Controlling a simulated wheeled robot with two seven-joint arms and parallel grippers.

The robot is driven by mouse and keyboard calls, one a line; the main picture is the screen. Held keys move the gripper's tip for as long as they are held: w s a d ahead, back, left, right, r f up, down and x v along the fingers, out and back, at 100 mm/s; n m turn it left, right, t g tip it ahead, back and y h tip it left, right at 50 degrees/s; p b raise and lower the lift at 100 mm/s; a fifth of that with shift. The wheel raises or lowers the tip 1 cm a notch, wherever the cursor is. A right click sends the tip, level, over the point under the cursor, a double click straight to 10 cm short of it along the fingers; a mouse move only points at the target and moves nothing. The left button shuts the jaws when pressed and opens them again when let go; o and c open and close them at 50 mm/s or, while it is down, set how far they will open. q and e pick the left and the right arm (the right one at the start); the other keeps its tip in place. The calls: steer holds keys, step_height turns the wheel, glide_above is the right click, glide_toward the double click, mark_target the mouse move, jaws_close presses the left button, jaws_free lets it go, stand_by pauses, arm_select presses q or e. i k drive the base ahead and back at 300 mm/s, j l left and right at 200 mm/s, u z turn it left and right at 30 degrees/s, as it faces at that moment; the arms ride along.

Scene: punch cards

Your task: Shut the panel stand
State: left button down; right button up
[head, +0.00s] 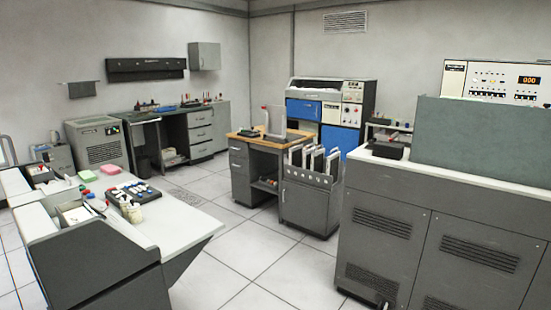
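What looks like the panel stand is a grey cabinet (308,208) in the middle of the room, just right of a wood-topped desk. Several upright white panels (314,161) stand in its open top. A row of small light labels runs along its upper front edge. Its front face looks flat, and I cannot tell at this distance whether a door on it is open or shut. Neither of my grippers is in view.
The wood-topped desk (268,139) stands left of the stand. A long grey machine (435,225) blocks the right foreground. A white-topped table (168,215) fills the left foreground. Open tiled floor (252,262) lies between them.

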mark_target(276, 117)
steer(key=i+z, duration=0.1)
steer(key=i, duration=1)
steer(key=i+j, duration=0.1)
steer(key=i, duration=0.95)
steer(key=i+j+z, duration=0.1)
steer(key=i, duration=0.45)
steer(key=i+j, duration=0.15)
steer(key=i, duration=0.35)
steer(key=i+j+z, duration=0.15)
steer(key=i, duration=0.4)
steer(key=i+j, duration=0.2)
steer(key=i, duration=0.3)
steer(key=i+j+z, duration=0.15)
steer(key=i, duration=0.35)
